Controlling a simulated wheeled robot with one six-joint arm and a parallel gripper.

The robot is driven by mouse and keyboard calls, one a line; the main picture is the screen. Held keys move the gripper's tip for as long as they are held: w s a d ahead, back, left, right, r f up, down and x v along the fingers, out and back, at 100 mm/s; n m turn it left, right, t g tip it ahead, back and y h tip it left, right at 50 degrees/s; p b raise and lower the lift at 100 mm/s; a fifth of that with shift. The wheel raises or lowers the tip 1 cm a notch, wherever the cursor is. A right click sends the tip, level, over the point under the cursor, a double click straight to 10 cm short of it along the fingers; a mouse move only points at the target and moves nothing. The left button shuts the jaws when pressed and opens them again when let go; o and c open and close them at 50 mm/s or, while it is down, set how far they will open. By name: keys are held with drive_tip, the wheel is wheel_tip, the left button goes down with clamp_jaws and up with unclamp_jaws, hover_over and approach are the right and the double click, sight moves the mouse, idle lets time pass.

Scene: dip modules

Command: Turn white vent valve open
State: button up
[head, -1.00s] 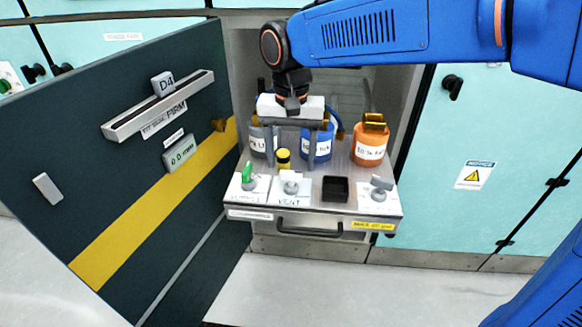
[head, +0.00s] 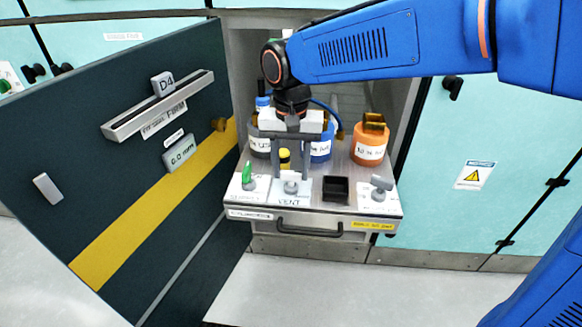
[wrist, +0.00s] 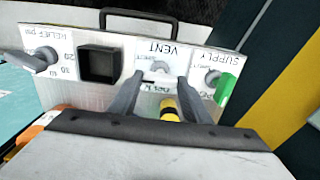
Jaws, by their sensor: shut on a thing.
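The white vent valve (head: 291,188) sits on its VENT plate at the front of the pulled-out shelf. It also shows in the wrist view (wrist: 158,67), top centre. My gripper (head: 290,179) points down at the valve, with one finger on each side of its handle. In the wrist view my gripper (wrist: 160,79) is shut on the handle, which is partly hidden between the fingertips. The handle's exact angle is hard to tell.
The green-handled supply valve (head: 247,174) is left of the vent. A black square box (head: 336,188) and the grey relief valve (head: 381,184) are to its right. A yellow-and-black piece (head: 284,158) and labelled bottles, one orange (head: 370,142), stand behind. The dark door (head: 130,180) hangs open at left.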

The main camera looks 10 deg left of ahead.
drive_tip(key=n, duration=0.4)
drive_tip(key=shift+n, duration=0.4)
drive_tip(key=n, duration=0.9)
drive_tip(key=shift+n, duration=2.1)
drive_tip(key=o, duration=1)
drive_tip(key=shift+o, duration=0.2)
